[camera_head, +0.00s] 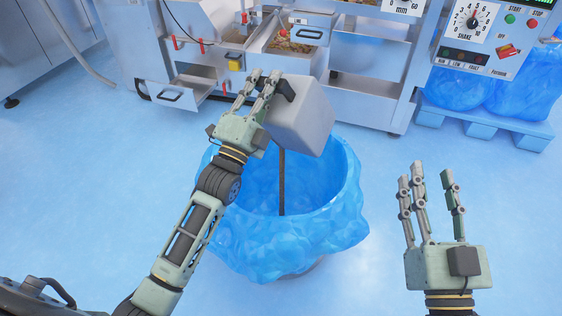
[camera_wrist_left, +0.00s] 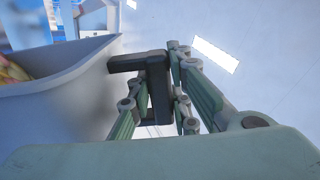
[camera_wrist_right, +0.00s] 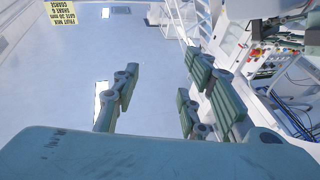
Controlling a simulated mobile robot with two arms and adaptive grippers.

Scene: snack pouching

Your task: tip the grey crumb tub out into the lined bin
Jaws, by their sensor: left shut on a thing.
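The grey crumb tub (camera_head: 301,118) is tilted above the lined bin, its closed base facing up towards me. My left gripper (camera_head: 262,88) is shut on its dark handle (camera_head: 284,90). In the left wrist view the handle (camera_wrist_left: 157,88) sits between the fingers, and the tub's wall (camera_wrist_left: 65,95) shows with some yellowish and reddish contents inside. A narrow brown streak (camera_head: 282,185), apparently falling crumbs, runs from below the tub into the bin. The bin's blue liner (camera_head: 285,245) is open at the top. My right gripper (camera_head: 430,185) is open and empty, right of the bin.
A steel machine with an open drawer (camera_head: 175,95) and a hopper of snack pieces (camera_head: 295,42) stands behind the bin. A control panel (camera_head: 488,35) is at the back right, above blue bags on a blue pallet (camera_head: 480,125). The floor around the bin is clear.

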